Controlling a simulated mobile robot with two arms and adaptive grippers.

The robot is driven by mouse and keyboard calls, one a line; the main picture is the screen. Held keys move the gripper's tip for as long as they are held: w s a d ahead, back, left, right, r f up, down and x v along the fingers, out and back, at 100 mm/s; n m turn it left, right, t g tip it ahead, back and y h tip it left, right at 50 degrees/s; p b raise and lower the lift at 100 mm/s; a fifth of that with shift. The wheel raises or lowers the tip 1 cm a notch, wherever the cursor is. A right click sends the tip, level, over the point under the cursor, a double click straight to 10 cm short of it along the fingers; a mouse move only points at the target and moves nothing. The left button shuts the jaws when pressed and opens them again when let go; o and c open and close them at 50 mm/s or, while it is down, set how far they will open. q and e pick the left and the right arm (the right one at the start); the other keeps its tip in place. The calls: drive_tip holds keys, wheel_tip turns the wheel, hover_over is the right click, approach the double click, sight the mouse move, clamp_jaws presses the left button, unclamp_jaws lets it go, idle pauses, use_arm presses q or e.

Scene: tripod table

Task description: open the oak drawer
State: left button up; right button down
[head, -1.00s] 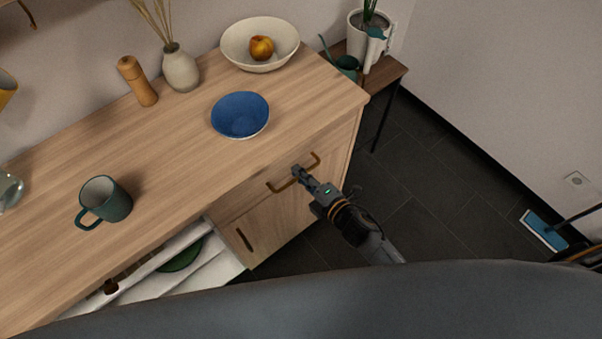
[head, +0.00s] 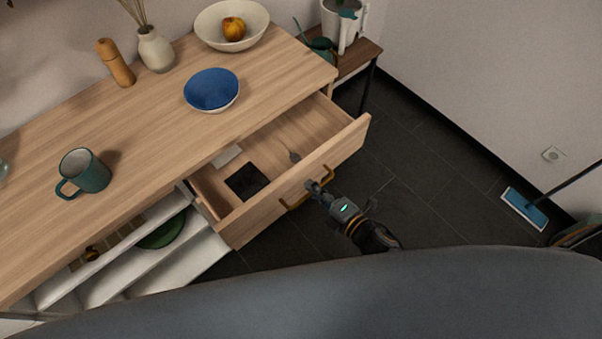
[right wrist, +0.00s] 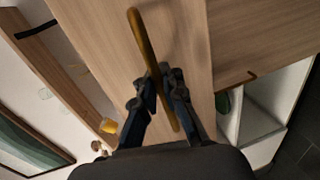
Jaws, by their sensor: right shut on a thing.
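The oak drawer (head: 290,190) stands well out from the cabinet in the head view, with its inside in sight. A dark flat item (head: 246,181), a pale flat item (head: 227,156) and a small grey utensil (head: 292,154) lie in it. A brass bar handle (head: 291,205) is on its front. My right gripper (head: 314,187) is shut on this handle; in the right wrist view the brass handle (right wrist: 143,45) runs between the fingers (right wrist: 163,95). My left gripper is not in view.
On the oak top (head: 150,120) stand a green mug (head: 88,172), a blue bowl (head: 211,90), a pepper mill (head: 115,63), a vase (head: 155,49) and a white bowl (head: 225,38) with fruit. Open white shelves (head: 180,268) are left of the drawer.

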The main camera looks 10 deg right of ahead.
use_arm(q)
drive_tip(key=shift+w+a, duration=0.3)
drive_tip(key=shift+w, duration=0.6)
use_arm(e)
drive_tip(key=f+v, duration=0.2)
drive_tip(key=v, duration=0.8)
drive_tip(key=shift+s+d+r, duration=0.1)
drive_tip(key=c, duration=1.4)
unclamp_jaws()
drive_tip(key=shift+c, duration=0.2)
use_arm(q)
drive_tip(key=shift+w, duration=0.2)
use_arm(e)
drive_tip(key=v, duration=1.2)
